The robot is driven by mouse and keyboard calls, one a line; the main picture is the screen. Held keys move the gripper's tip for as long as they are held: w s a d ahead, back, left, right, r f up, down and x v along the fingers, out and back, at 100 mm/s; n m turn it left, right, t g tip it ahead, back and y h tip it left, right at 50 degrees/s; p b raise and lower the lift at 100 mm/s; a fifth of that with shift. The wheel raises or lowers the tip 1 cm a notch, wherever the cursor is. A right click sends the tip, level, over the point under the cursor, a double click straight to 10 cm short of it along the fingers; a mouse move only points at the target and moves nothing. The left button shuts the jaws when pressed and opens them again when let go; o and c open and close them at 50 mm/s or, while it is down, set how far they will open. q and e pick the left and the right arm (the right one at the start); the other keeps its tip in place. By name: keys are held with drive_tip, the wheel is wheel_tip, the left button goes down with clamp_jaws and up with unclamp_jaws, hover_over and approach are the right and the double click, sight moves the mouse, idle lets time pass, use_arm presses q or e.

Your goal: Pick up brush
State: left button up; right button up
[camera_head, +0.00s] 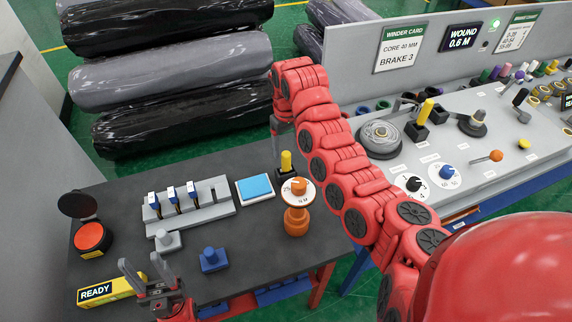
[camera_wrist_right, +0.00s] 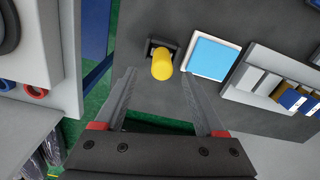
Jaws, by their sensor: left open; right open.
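I cannot tell for sure which thing is the brush. Several small upright pieces with blue, white and dark parts (camera_head: 172,196) stand in a grey slotted rack (camera_head: 222,209) on the dark table; one also shows in the right wrist view (camera_wrist_right: 292,99). A yellow upright cylinder on a dark base (camera_head: 286,161) stands near the rack. My right gripper (camera_head: 277,143) is above the table's far edge, open and empty; in its wrist view the yellow cylinder (camera_wrist_right: 162,64) lies just beyond the fingertips, apart from them. My left gripper (camera_head: 147,283) is open at the near left.
A blue-topped pad (camera_head: 255,188) and an orange dial knob (camera_head: 297,205) stand right of the rack. A red button (camera_head: 90,237), a grey block (camera_head: 168,240), a blue block (camera_head: 213,260) and a READY sign (camera_head: 103,291) are nearby. A sloped control panel (camera_head: 470,150) fills the right.

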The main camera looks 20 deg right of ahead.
sight(286, 153)
drive_tip(key=shift+f, duration=0.8)
drive_tip(key=shift+s+f+p, duration=0.1)
drive_tip(key=shift+f+p, duration=0.4)
drive_tip(key=shift+f, duration=0.25)
drive_tip(key=shift+s+a+f+p, duration=0.1)
drive_tip(key=shift+s+f+p, duration=0.1)
drive_tip(key=shift+f+p, duration=0.6)
drive_tip(key=shift+w+f+p, duration=0.1)
drive_tip(key=shift+f+p, duration=0.2)
drive_tip(key=shift+f, duration=0.8)
clamp_jaws()
